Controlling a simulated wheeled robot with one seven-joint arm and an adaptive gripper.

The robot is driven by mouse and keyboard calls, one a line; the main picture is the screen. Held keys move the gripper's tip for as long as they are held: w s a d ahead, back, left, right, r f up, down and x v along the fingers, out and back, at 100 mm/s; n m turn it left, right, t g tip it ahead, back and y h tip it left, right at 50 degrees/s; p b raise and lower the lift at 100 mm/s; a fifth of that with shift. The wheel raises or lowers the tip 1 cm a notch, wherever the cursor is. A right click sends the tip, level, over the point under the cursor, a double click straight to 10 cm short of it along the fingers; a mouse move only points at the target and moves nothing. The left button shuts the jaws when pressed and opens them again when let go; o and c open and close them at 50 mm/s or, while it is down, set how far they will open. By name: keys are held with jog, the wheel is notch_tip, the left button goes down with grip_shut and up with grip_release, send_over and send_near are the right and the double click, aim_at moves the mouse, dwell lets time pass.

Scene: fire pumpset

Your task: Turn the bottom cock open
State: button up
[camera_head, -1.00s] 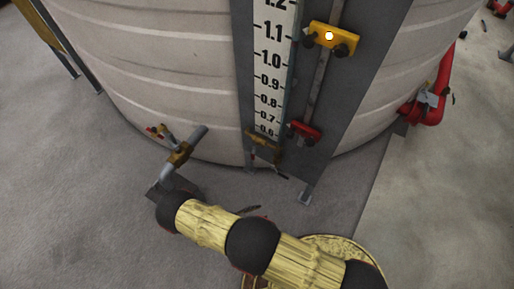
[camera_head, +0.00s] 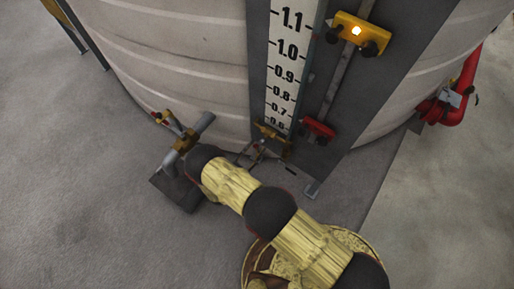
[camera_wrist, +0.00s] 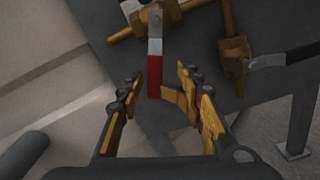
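In the wrist view, a brass cock (camera_wrist: 158,12) at the top centre has a grey lever with a red end (camera_wrist: 154,77) pointing down. A second brass cock (camera_wrist: 234,55) to its right has a black lever (camera_wrist: 288,54) pointing right. My gripper (camera_wrist: 158,94) is open, and the red lever end lies between its fingertips in the picture. I cannot tell whether either finger touches it.
The pale tank (camera_head: 175,60) stands behind. A grey pipe with a yellow valve (camera_head: 182,140) is left of my arm. A red fitting (camera_head: 319,128) and a yellow fitting (camera_head: 358,33) sit on the gauge panel.

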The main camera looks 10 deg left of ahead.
jog(key=shift+x, duration=0.8)
jog(key=shift+a, duration=0.1)
jog(key=c, duration=0.4)
grip_shut()
